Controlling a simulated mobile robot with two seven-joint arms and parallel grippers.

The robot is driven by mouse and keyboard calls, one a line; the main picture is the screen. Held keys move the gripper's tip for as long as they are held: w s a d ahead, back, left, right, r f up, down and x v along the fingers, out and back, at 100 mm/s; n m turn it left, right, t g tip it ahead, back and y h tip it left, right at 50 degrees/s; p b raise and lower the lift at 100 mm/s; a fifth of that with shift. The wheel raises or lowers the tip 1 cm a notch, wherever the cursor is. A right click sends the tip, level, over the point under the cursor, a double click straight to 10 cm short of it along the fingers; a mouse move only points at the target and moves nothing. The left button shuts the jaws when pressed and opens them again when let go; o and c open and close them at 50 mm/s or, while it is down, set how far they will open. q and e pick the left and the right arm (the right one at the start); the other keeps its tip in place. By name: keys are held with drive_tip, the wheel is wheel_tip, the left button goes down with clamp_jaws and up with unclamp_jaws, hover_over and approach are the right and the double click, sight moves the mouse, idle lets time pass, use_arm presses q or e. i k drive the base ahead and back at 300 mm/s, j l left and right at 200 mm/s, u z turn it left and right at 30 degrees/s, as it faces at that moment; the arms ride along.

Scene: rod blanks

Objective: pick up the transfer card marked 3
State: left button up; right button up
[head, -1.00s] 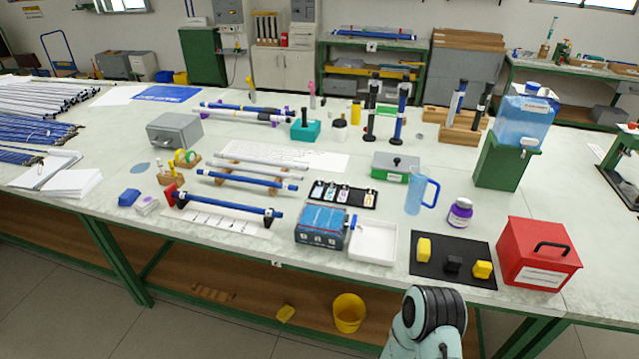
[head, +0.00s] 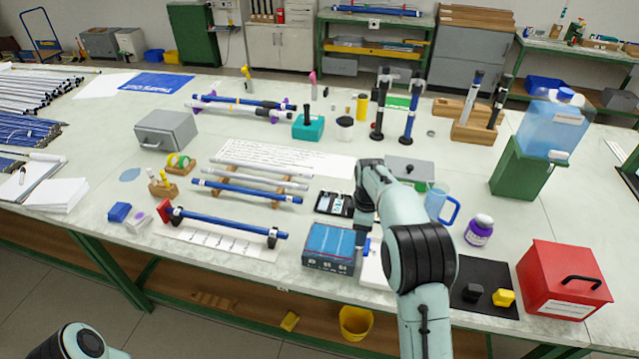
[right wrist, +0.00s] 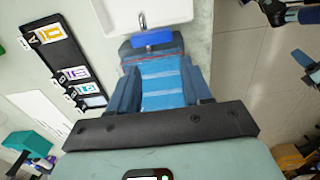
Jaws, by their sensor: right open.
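I cannot read which is marked 3. My right gripper (right wrist: 160,75) is open and empty, pointing down over the blue box (right wrist: 163,88), to one side of the holder. In the head view the arm hides most of this gripper (head: 361,238). My left gripper is out of view.
The blue box (head: 330,238) and a white tray (head: 373,275) stand near the front edge. A grey-and-green box (head: 410,168), a blue jug (head: 437,200) and a purple-labelled jar (head: 479,230) stand around my right arm. Rods on supports (head: 245,192) lie left of the holder.

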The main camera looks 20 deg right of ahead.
sight(325, 202)
drive_tip(key=i, duration=1.1)
